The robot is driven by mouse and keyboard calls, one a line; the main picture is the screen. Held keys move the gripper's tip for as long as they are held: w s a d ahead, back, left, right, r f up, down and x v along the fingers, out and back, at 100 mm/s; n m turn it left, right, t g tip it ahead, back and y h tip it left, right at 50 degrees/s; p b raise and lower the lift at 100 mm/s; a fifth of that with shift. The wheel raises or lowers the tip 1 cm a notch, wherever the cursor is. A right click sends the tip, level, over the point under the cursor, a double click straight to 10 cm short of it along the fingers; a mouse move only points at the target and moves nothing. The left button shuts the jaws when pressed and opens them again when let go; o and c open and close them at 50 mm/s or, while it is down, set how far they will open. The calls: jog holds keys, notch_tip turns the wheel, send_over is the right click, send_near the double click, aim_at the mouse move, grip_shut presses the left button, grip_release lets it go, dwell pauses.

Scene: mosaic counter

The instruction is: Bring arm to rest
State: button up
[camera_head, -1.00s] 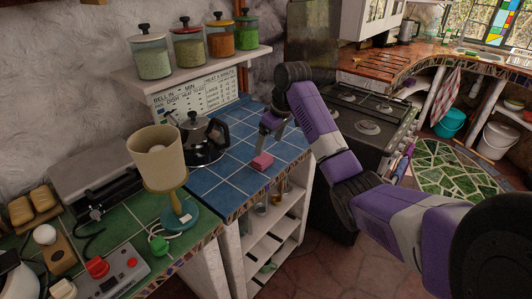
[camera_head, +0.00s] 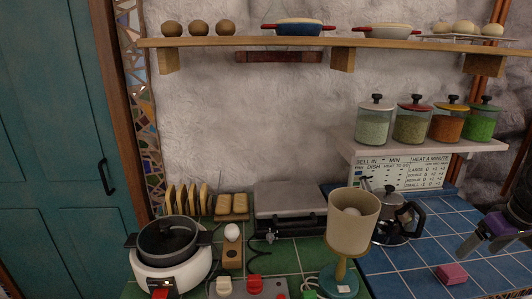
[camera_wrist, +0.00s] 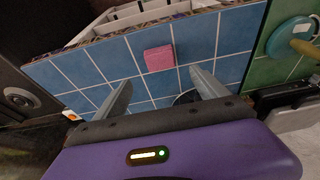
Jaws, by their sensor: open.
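My gripper (camera_head: 470,247) is at the right edge of the head view, above the blue tiled counter (camera_head: 405,262). Most of my arm is out of that view. In the wrist view my gripper (camera_wrist: 160,88) shows two grey fingers spread apart with nothing between them. A pink block (camera_head: 452,273) lies on the blue tiles near the counter's front edge. It also shows in the wrist view (camera_wrist: 159,58), beyond the fingertips and apart from them.
A kettle (camera_head: 397,220) and a lamp (camera_head: 352,228) stand left of my gripper. A white cooker (camera_head: 170,262) stands at the lower left. Jars (camera_head: 411,122) stand on a low shelf. A longer shelf (camera_head: 330,43) runs above. A teal door (camera_head: 55,150) is at the left.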

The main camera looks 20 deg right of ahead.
jog(key=w+d+r+m+t+h, duration=0.2)
jog(key=w+r+t+h, duration=0.4)
jog(key=w, duration=0.4)
jog(key=s+a+f+m+t+h, duration=0.1)
jog(key=a+f+t, duration=0.2)
jog(key=a, duration=0.7)
jog(key=s+a+f+m+t, duration=0.1)
jog(key=a+f+t, duration=0.25)
jog(key=a, duration=0.55)
jog(key=s+a+f+n+y, duration=0.3)
jog(key=s+a+y, duration=0.1)
jog(key=s+a, duration=1)
jog(key=s+a+f+n+y, duration=0.3)
jog(key=s+a, duration=1.2)
jog(key=s, duration=0.5)
jog(key=shift+s+a+n+g+y, duration=0.15)
jog(key=shift+s+n+g+y, duration=0.05)
jog(key=shift+n+g+y, duration=0.25)
